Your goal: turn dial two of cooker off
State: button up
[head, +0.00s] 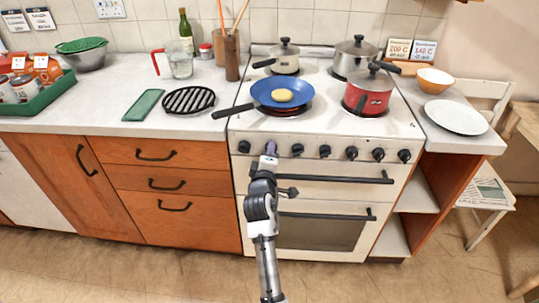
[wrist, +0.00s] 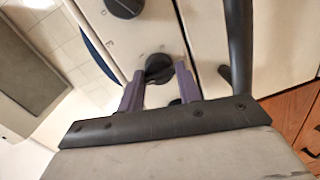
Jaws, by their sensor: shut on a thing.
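The white cooker (head: 240,185) has a row of black dials along its front panel. My gripper (head: 270,150) is at the second dial from the left and hides most of it in the head view. In the wrist view that dial (wrist: 159,68) sits between the two purple fingers of my gripper (wrist: 160,72), which are shut on it. The dial's pointer setting is too small to read. The first dial (head: 244,147) is just left of my gripper, and the third dial (head: 298,150) is just right of it.
A blue pan (head: 267,93) with a round yellowish food stands on the front left burner, its handle jutting left. A red pot (head: 368,97) stands front right. The oven handle bar (head: 345,180) runs below the dials, close to my gripper. Wooden drawers (head: 160,170) are at left.

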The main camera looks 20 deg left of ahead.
jog(key=o, duration=0.9)
jog(key=shift+w+d+r, duration=0.1)
jog(key=shift+r, duration=0.05)
jog(key=shift+o, duration=0.2)
jog(key=f+b+v, duration=0.1)
jog(key=b+v, duration=0.1)
jog(key=v, duration=1.1)
jog(key=shift+s+r+b, duration=0.35)
jog(key=shift+s+r, duration=0.05)
jog(key=shift+s, duration=0.05)
